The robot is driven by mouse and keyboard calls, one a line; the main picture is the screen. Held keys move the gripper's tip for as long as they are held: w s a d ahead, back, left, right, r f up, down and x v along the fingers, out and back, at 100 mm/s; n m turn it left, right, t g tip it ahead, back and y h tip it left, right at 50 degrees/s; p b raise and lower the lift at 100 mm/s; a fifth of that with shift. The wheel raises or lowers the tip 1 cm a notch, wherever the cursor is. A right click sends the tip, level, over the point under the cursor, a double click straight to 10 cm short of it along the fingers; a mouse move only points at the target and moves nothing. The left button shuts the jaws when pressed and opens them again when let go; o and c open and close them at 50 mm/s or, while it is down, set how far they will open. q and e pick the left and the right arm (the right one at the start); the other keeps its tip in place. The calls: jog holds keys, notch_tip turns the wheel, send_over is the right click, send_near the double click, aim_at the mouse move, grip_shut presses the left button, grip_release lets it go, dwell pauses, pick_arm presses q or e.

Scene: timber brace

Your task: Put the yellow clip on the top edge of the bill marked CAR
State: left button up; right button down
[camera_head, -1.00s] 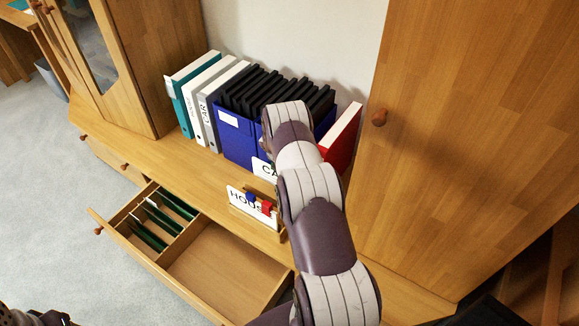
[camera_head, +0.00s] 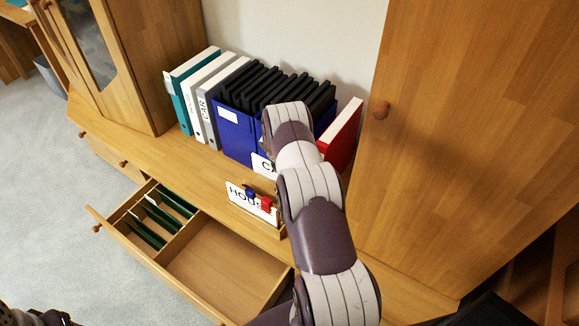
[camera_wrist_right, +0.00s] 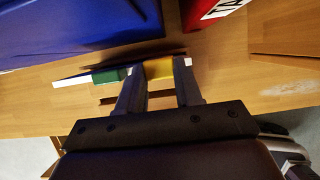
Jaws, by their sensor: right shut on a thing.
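My right gripper (camera_wrist_right: 158,75) is shut on the yellow clip (camera_wrist_right: 158,69) in the right wrist view. Left of it there, a green clip (camera_wrist_right: 105,76) sits at a white card edge (camera_wrist_right: 70,81); I cannot tell whether the yellow clip touches the card. In the head view the bill marked CAR (camera_head: 262,166) shows only as "CA", the rest behind my right arm. That arm also hides the right gripper and yellow clip there.
Blue files (camera_head: 236,136) with black folders stand behind the bills, beside grey, white and teal binders (camera_head: 183,75) and a red binder (camera_head: 340,140). An open drawer (camera_head: 215,262) juts out in front. A tall cabinet (camera_head: 470,120) closes off the right.

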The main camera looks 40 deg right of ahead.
jog(key=shift+f, duration=0.1)
jog(key=shift+c, duration=0.9)
grip_release()
notch_tip(320, 180, up, 8)
jog(key=p, duration=0.6)
